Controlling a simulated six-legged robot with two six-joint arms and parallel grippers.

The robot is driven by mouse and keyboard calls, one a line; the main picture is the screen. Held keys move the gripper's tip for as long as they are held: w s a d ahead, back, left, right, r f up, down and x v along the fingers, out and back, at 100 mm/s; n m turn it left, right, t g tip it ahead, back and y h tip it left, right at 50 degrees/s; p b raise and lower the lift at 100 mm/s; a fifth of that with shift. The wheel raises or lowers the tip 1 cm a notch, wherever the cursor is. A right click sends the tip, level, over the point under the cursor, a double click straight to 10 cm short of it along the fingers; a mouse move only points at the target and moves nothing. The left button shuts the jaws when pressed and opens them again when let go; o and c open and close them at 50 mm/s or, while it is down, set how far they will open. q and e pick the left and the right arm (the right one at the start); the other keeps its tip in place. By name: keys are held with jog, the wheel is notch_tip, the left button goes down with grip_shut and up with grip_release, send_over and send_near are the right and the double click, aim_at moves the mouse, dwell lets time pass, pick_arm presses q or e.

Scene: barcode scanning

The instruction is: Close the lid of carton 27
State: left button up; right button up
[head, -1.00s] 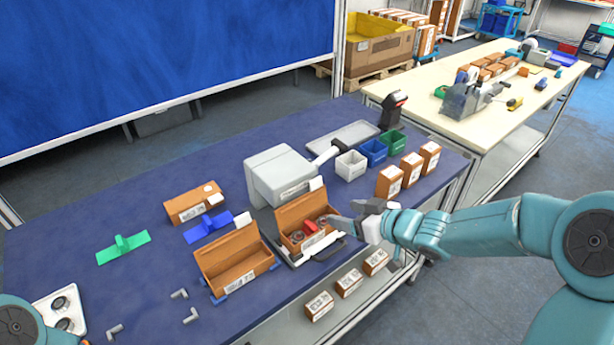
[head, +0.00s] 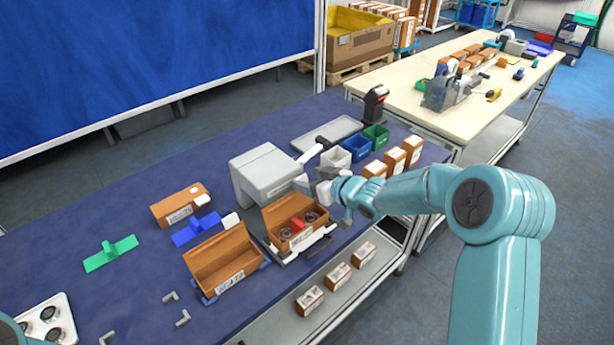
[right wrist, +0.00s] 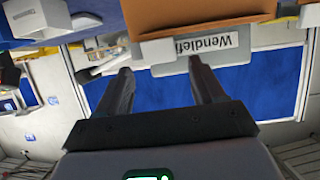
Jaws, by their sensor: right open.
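An open carton (head: 290,237) sits on the pale stand at the front of the grey machine (head: 265,171). Its lid stands up at the back, and a red item (head: 297,224) and round dark parts show inside. I cannot read its number. My right gripper (head: 306,186) is open and empty, above the carton's back right side near the raised lid. In the right wrist view the two fingers (right wrist: 160,85) are spread with nothing between them, and a brown carton panel (right wrist: 195,14) shows above them. My left gripper is not in view.
A second open, empty carton (head: 226,272) stands to the left in a blue holder. A closed carton (head: 178,206) lies behind it. White (head: 335,158), blue (head: 357,150) and green (head: 376,137) bins and several upright cartons (head: 394,161) stand to the right.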

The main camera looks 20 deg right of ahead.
jog(key=shift+x, duration=1)
